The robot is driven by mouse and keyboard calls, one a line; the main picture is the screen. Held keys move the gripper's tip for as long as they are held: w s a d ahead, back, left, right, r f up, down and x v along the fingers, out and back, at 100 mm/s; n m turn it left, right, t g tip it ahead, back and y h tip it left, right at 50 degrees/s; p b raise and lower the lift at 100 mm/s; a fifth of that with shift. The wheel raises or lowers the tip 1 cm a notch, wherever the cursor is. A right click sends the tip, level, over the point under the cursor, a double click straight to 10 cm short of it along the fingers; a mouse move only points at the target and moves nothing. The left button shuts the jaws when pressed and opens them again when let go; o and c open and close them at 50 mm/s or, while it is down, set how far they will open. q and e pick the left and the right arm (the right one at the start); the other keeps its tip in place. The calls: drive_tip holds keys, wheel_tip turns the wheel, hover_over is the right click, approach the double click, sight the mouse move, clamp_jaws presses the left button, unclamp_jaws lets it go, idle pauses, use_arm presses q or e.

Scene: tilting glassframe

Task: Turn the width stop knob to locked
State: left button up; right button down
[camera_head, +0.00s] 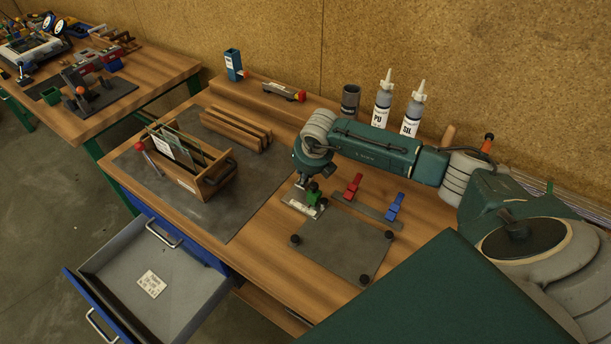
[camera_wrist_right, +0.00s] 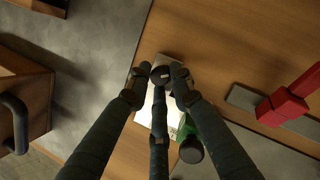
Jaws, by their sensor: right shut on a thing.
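My right arm reaches in from the right in the head view. My right gripper (camera_head: 304,184) points down at a small metal plate (camera_head: 297,204) near the fixture. In the right wrist view the fingers of my right gripper (camera_wrist_right: 160,76) are closed around a dark round knob (camera_wrist_right: 162,74) with a pale mark on its top. The metal plate (camera_wrist_right: 148,117) shows beneath the fingers. The fingers hide part of it, and in the head view the gripper hides the knob. A green block (camera_head: 315,196) sits right beside the gripper. My left gripper is not in view.
A red clamp (camera_head: 353,186) and a blue clamp (camera_head: 395,207) stand right of the gripper. A dark plate with black corner knobs (camera_head: 343,246) lies in front. A wooden rack (camera_head: 205,178) stands left. The blue drawer (camera_head: 158,270) is open below the bench.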

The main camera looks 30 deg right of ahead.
drive_tip(key=m+b, duration=0.1)
drive_tip(key=m, duration=0.1)
drive_tip(key=m+h+b, duration=0.1)
drive_tip(key=m+b, duration=0.1)
drive_tip(key=shift+w+r+h, duration=0.2)
drive_tip(key=shift+w+h, duration=0.1)
drive_tip(key=shift+w, duration=0.1)
drive_tip(key=shift+d+r+m+g+h+b, duration=0.1)
drive_tip(key=shift+m+g+h+b, duration=0.35)
drive_tip(key=shift+m+b, duration=0.8)
drive_tip(key=shift+m, duration=0.25)
drive_tip(key=shift+r, duration=0.1)
drive_tip(key=c, duration=1.6)
unclamp_jaws()
drive_tip(key=shift+d, duration=0.1)
drive_tip(key=shift+s+f, duration=0.15)
drive_tip(key=shift+f, duration=0.05)
drive_tip(key=shift+s+a+r, duration=0.1)
drive_tip(key=shift+a+r, duration=0.15)
drive_tip(key=shift+r, duration=0.2)
drive_tip(key=v, duration=1.1)
drive_tip(key=shift+d+r, duration=0.1)
drive_tip(key=shift+d, duration=0.05)
